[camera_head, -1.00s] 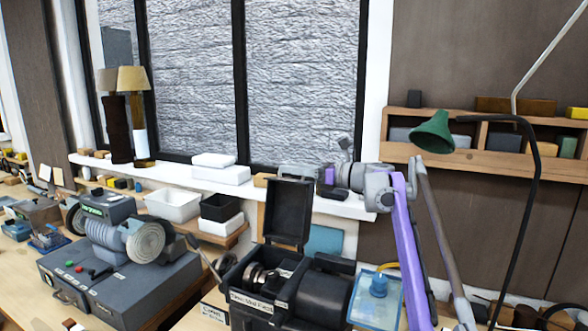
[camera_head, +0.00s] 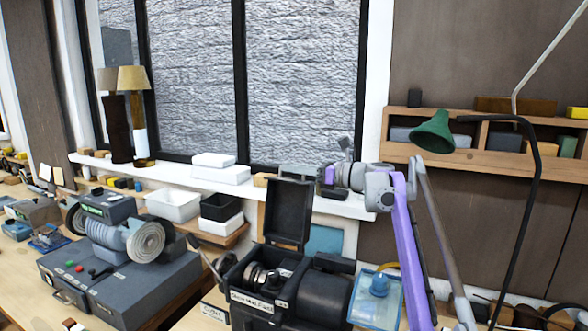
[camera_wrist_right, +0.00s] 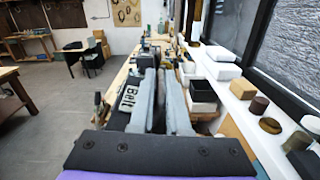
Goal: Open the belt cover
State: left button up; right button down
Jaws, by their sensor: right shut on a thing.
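The belt cover (camera_head: 289,212) is a black lid that stands upright at the back of a black machine housing (camera_head: 238,278), so the housing is open at the top. Metal pulleys (camera_head: 262,275) show inside. My right gripper (camera_head: 322,178) is at the cover's upper right corner, its arm coming in from the right. In the right wrist view the fingers (camera_wrist_right: 165,98) are close together, beside a dark part with a label (camera_wrist_right: 131,104) reading "Belt". The exact grip between the fingertips is hard to see. My left gripper is not in view.
A grinder (camera_head: 118,235) on a grey box stands left of the housing. White and black bins (camera_head: 220,208) sit behind it. A blue tray (camera_head: 377,300) is right of the motor (camera_head: 322,295). A window sill (camera_head: 250,190) runs behind the bench. A green lamp (camera_head: 433,132) hangs at right.

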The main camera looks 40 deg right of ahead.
aim_at(287, 180)
dwell(0.7)
jog(key=shift+s+a+r+n, duration=0.15)
jog(key=shift+s+a+n, duration=0.15)
jog(key=shift+a, duration=0.15)
jog(key=shift+s+a+r+n, duration=0.15)
jog(key=shift+s+a, duration=0.1)
jog(key=shift+a, duration=0.3)
jog(key=shift+s+a+n, duration=0.1)
jog(key=shift+s+a, duration=0.2)
jog(key=shift+a, duration=0.3)
jog(key=shift+s+a+r+n, duration=0.15)
jog(key=shift+s+a, duration=0.1)
jog(key=shift+a, duration=0.3)
jog(key=c, duration=0.9)
grip_release()
jog(key=shift+c, duration=0.2)
jog(key=shift+d, duration=0.1)
